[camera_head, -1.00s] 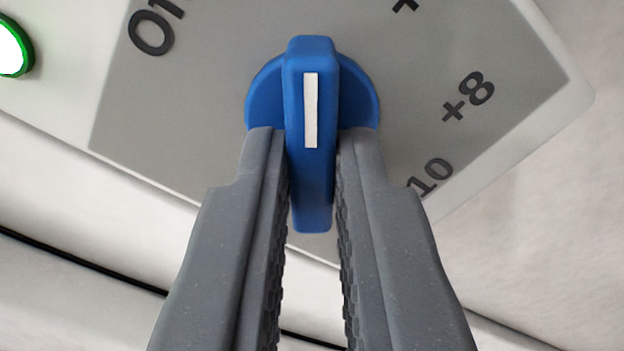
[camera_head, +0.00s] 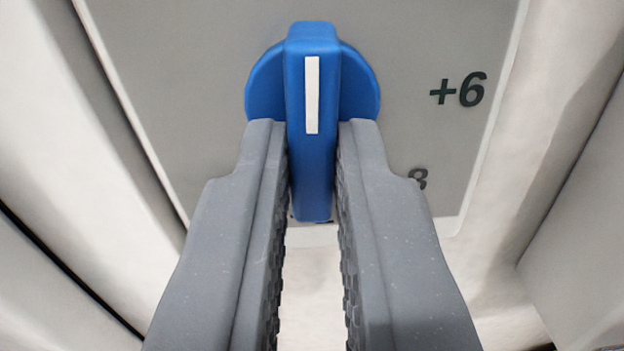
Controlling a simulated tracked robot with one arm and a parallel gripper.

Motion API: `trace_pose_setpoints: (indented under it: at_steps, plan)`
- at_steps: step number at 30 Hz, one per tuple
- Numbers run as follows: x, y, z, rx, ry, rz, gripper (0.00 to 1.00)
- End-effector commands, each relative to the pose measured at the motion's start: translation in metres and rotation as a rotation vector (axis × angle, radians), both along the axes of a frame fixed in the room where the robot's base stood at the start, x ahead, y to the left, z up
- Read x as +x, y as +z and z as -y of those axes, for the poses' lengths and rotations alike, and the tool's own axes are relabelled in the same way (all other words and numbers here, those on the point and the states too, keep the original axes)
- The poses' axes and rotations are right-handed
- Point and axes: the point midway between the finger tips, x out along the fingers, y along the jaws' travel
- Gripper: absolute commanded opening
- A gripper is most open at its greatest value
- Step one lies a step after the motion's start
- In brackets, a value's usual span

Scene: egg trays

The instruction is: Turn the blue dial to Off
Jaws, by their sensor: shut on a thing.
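The blue dial (camera_head: 312,100) is a round knob with a raised ridge and a white marker line, at the upper middle of the view. The ridge and its line stand upright in the picture. My gripper (camera_head: 312,150) has its two grey fingers on either side of the ridge, shut on it. The dial sits on a grey panel face (camera_head: 200,80) with a white border. A dark "+6" (camera_head: 458,90) shows right of the dial, and a partly hidden "8" (camera_head: 417,179) shows beside my right finger. No "Off" label is in view.
A white surface (camera_head: 60,150) with a dark seam runs down the left side. Pale surfaces (camera_head: 580,230) lie beyond the panel's right edge. No loose objects show near the dial.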

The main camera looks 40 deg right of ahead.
Motion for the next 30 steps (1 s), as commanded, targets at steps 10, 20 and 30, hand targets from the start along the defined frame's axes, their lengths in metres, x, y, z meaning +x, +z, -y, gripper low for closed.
trace_pose_setpoints:
  at_steps: [10,20,30]
  plan:
    - [-0.0004,-0.0024,0.0002,-0.062,0.001,-0.081,0.0]
    - [-0.0002,-0.0019,0.0002,-0.069,0.001,-0.086,0.0]
    - [-0.0003,-0.0005,0.0004,-0.071,0.001,-0.083,0.33]
